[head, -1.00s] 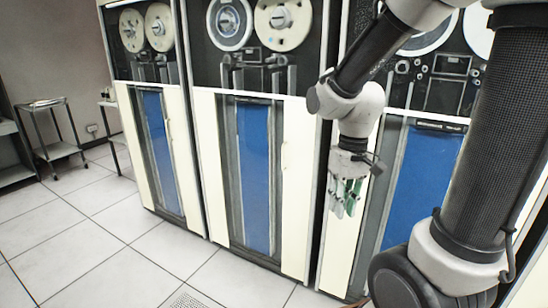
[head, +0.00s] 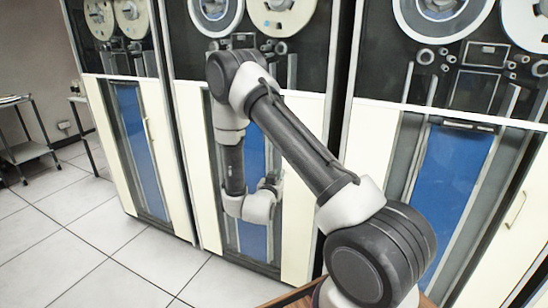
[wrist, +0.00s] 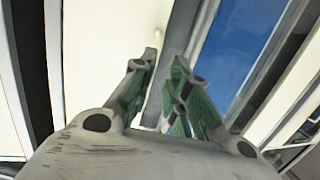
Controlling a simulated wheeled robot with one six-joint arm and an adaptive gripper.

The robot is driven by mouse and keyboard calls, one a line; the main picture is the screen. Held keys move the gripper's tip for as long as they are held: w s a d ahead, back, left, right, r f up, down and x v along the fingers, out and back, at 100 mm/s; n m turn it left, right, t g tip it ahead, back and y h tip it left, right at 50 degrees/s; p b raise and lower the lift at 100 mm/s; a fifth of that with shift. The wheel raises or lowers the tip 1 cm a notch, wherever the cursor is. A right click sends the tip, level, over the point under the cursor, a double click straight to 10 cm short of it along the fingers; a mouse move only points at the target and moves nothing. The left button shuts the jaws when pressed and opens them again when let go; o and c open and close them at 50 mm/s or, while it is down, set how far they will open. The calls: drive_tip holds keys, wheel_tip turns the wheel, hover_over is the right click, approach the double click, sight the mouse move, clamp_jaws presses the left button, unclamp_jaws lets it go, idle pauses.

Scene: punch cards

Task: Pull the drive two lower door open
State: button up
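Drive two, taken as the middle tape drive, has a lower door with cream side panels (head: 297,150) and a blue centre (head: 255,155). The door looks shut in the head view. My gripper (head: 270,186) is in front of this door, mostly hidden by my wrist. In the wrist view my gripper (wrist: 163,62) shows two green-padded fingers with a narrow gap between their tips. I see nothing held; whether the fingers touch the handle is unclear.
A similar drive stands on the left with its lower door (head: 140,150), and another on the right with a handle (head: 516,210). A small cart (head: 25,150) is at the far left. The tiled floor (head: 110,255) at front left is clear.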

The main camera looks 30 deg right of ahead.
drive_tip(key=shift+t+h, duration=0.5)
drive_tip(key=shift+h, duration=0.1)
drive_tip(key=shift+w+d+r, duration=0.55)
drive_tip(key=shift+w+d, duration=0.35)
drive_tip(key=shift+w, duration=0.05)
drive_tip(key=shift+w+d+r, duration=0.55)
drive_tip(key=shift+w+d, duration=0.35)
drive_tip(key=shift+d, duration=0.05)
drive_tip(key=shift+w+d+r, duration=0.55)
drive_tip(key=shift+w+d, duration=0.35)
drive_tip(key=shift+w, duration=0.05)
clamp_jaws()
